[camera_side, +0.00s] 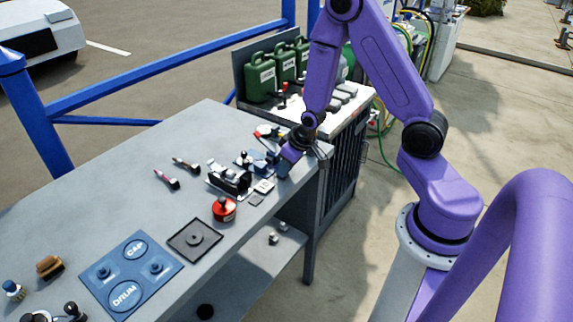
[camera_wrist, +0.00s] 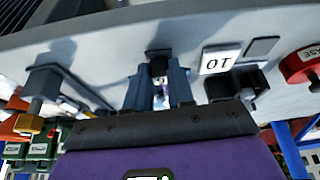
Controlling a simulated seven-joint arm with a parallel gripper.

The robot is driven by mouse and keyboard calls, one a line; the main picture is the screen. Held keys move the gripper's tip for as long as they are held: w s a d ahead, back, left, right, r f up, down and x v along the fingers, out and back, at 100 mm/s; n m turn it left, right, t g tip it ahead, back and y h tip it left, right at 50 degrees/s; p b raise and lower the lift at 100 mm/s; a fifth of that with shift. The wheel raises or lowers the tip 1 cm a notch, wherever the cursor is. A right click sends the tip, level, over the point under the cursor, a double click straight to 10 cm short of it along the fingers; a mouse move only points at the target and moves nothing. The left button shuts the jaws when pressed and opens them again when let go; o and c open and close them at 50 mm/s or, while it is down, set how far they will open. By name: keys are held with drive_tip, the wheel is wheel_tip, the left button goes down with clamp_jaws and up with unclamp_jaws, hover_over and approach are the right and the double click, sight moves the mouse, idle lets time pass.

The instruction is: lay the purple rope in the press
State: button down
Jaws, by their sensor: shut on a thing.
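My gripper (camera_side: 291,156) is low over the right edge of the grey bench in the side view. Most of the rope is hidden by the fingers. A black and silver device (camera_side: 230,178), which may be the press, stands just left of my gripper. A black part beside the number card in the wrist view (camera_wrist: 236,83) may belong to it. I cannot tell whether the rope touches it.
A white card marked 10 (camera_wrist: 220,60) lies near the gripper. A red round case (camera_side: 223,208) stands in front, beside a dark square tray (camera_side: 195,240) and a blue panel (camera_side: 131,273). Green canisters (camera_side: 261,80) stand behind.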

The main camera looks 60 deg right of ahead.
drive_tip(key=shift+f, duration=0.3)
drive_tip(key=c, duration=0.5)
unclamp_jaws()
drive_tip(key=shift+r, duration=3.65)
